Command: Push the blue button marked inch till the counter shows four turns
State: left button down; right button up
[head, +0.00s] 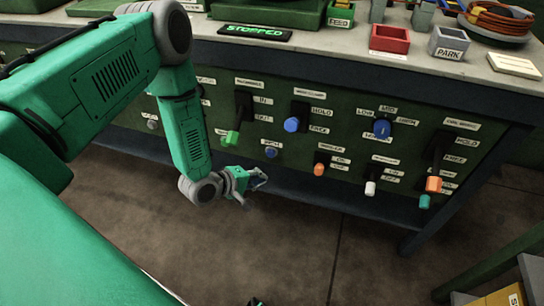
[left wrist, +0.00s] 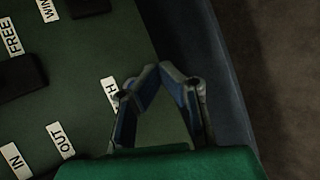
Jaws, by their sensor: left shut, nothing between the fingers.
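The small round blue button (head: 271,152) sits low on the green front panel in the head view, with a small white label just above it. My left gripper (head: 262,183) is just below and left of this button in the head view, apart from it in the picture. In the left wrist view its two fingers (left wrist: 150,78) meet at the tips, shut and empty. They partly cover a white label (left wrist: 110,92) whose visible end reads H. The button cannot be made out there. A display (head: 255,32) on the bench reads STOPPED in green. I cannot make out a turn counter.
Close by are a green lever (head: 231,137), a blue-knobbed lever (head: 292,124) and an orange knob (head: 319,169). More blue, orange, white and teal knobs sit to the right. The bench edge overhangs the panel. Open floor (head: 300,240) lies in front.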

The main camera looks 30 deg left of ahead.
aim_at(271, 153)
pick_arm(q)
jog(key=w+a+b, duration=0.1)
jog(key=w+b, duration=0.1)
jog(key=w, duration=0.4)
jog(key=shift+w+a, duration=0.15)
jog(key=shift+a, duration=0.2)
jog(key=shift+a+f, duration=0.1)
jog(key=shift+a, duration=0.05)
dwell(0.4)
jog(key=shift+w, duration=0.1)
dwell(0.5)
jog(key=shift+w, duration=0.25)
